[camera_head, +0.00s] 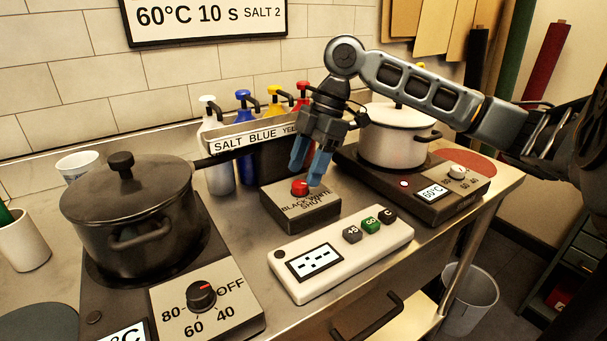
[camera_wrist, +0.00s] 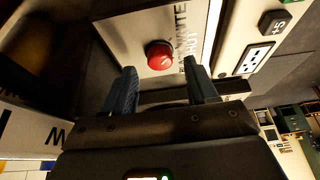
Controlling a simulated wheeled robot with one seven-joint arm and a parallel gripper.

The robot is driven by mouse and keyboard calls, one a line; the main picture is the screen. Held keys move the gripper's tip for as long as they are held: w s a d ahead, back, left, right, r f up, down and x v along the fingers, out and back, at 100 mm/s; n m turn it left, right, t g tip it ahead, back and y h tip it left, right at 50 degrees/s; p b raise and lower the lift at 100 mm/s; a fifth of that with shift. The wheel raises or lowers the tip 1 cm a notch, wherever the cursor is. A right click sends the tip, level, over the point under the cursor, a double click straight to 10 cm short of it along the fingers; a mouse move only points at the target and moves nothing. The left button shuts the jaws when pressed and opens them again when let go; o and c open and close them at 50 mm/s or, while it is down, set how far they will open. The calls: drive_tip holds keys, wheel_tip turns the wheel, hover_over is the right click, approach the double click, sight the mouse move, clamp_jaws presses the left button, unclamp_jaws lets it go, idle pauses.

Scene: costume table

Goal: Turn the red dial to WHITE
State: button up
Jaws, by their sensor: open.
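The red dial (camera_head: 300,188) stands on a small dark box with a grey top plate (camera_head: 318,207). Its plate reads BLACK, WHITE and SHUT. I cannot make out where the dial points. My gripper (camera_head: 308,170) hangs just above the dial with its blue fingers pointing down, open and empty. In the wrist view the red dial (camera_wrist: 159,55) shows as a round red knob beyond the gap between the fingertips (camera_wrist: 163,70). The fingers do not appear to close on it. Part of the plate's lettering is hidden or cut off in the wrist view.
A white timer panel (camera_head: 343,258) with buttons lies in front of the box. A white pot (camera_head: 392,145) on a hotplate stands right, a black pot (camera_head: 128,215) left. Behind is a labelled rack (camera_head: 250,138) with several pump bottles. A wall sign (camera_head: 207,18) reads 60°C 10 s SALT 2.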

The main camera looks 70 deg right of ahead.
drive_tip(key=shift+v, duration=2.7)
